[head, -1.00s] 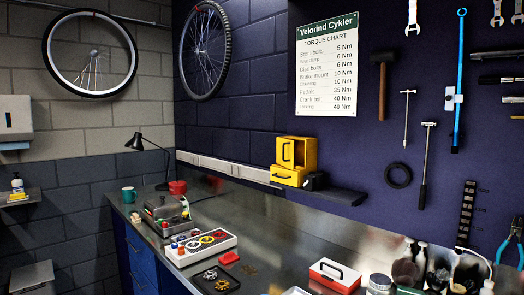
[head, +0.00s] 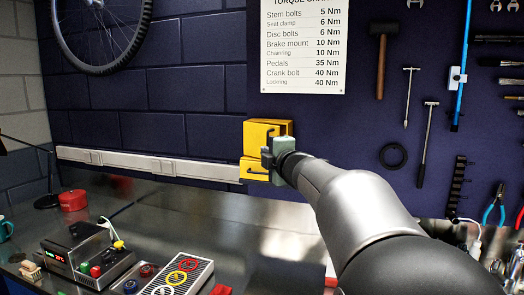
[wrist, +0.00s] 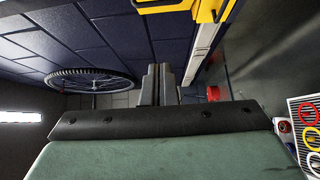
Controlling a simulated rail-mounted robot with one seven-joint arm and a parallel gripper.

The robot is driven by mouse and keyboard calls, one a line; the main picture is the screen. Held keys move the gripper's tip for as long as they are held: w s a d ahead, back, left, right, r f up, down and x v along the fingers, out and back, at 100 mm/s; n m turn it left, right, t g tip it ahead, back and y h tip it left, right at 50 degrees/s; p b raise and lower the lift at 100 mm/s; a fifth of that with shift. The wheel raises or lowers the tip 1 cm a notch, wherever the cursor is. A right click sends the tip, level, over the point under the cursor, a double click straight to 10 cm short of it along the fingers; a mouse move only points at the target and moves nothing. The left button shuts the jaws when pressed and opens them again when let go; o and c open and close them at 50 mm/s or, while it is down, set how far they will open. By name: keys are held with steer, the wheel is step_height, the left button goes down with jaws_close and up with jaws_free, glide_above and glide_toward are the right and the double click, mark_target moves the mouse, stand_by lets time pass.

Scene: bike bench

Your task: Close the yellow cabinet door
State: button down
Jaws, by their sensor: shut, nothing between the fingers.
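The yellow cabinet (head: 262,131) sits on the wall above the bench, with a drawer with a dark handle (head: 254,172) below its upper part. My gripper (head: 267,157) is shut and empty, in front of the cabinet in the head view, covering part of its front. How far the door stands open cannot be told, and whether the fingers touch it is unclear. In the wrist view my shut fingers (wrist: 160,83) point up the picture, and yellow cabinet parts (wrist: 208,10) with a dark handle show at the top, right of the fingertips and apart from them.
A pale rail (head: 150,163) runs along the wall left of the cabinet. Below are the metal bench, a device with coloured buttons (head: 90,255), a panel with coloured rings (head: 180,275) and a red pot (head: 73,200). Tools hang on the wall at right.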

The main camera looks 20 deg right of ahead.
steer(key=w+d+p, duration=0.3)
steer(key=w+d, duration=0.1)
steer(key=w, duration=0.5)
steer(key=shift+w, duration=0.25)
